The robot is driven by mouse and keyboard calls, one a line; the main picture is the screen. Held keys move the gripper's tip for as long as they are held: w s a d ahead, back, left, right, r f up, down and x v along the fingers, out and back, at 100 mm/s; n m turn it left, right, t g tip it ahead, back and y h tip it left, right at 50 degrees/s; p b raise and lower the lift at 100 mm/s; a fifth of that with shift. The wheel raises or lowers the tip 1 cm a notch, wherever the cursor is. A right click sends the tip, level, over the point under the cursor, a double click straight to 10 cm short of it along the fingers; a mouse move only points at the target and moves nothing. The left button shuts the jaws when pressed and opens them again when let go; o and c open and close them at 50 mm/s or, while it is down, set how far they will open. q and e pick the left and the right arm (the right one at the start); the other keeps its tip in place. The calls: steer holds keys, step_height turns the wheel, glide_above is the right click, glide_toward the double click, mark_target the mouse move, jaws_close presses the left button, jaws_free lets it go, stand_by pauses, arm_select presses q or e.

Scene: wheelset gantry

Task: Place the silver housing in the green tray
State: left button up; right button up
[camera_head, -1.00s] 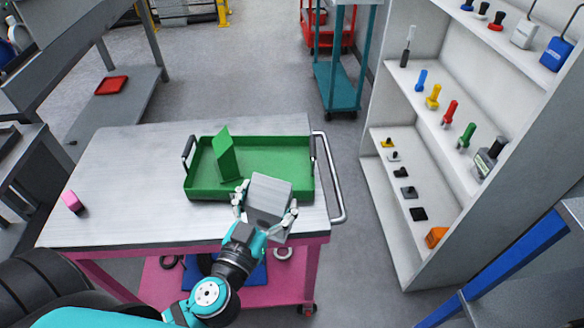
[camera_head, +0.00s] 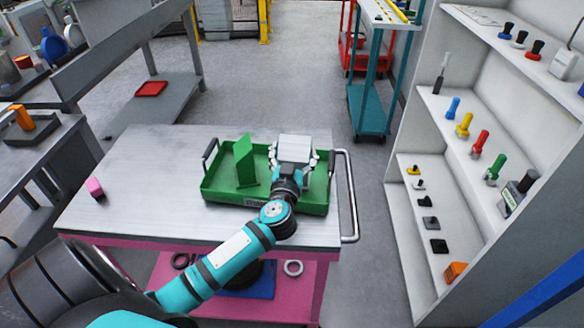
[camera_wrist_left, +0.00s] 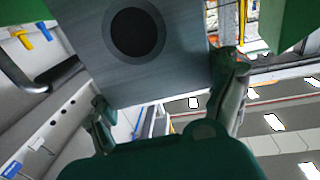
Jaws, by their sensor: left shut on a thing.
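The silver housing (camera_head: 294,147) is a grey block held between the fingers of my left gripper (camera_head: 293,162). In the left wrist view the housing (camera_wrist_left: 180,60) shows a flat face with a dark round hole, with a finger (camera_wrist_left: 228,90) at each side. The green tray (camera_head: 228,195) stands on the cart top, and the gripper and housing are over its right half. I cannot tell whether the housing touches the tray floor. A green angled piece (camera_head: 244,162) stands in the tray's left half. My right gripper is not in view.
The tray is on a metal-topped pink cart (camera_head: 150,170) with a handle (camera_head: 350,195) at its right. A white shelf unit (camera_head: 410,250) with several tools stands to the right.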

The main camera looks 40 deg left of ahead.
arm_select(q)
step_height(320, 180, down, 4)
steer(key=shift+r+b, duration=0.1)
steer(key=shift+b, duration=0.6)
steer(key=o, duration=1.2)
steer(key=shift+c, duration=0.2)
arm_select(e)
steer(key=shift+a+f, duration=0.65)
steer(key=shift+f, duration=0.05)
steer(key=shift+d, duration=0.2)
arm_select(q)
steer(key=shift+s+d, duration=0.1)
steer(key=shift+s, duration=0.1)
steer(key=v, duration=1.1)
steer(key=shift+s, duration=0.3)
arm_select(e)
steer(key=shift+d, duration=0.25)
arm_select(q)
steer(key=shift+d, duration=0.1)
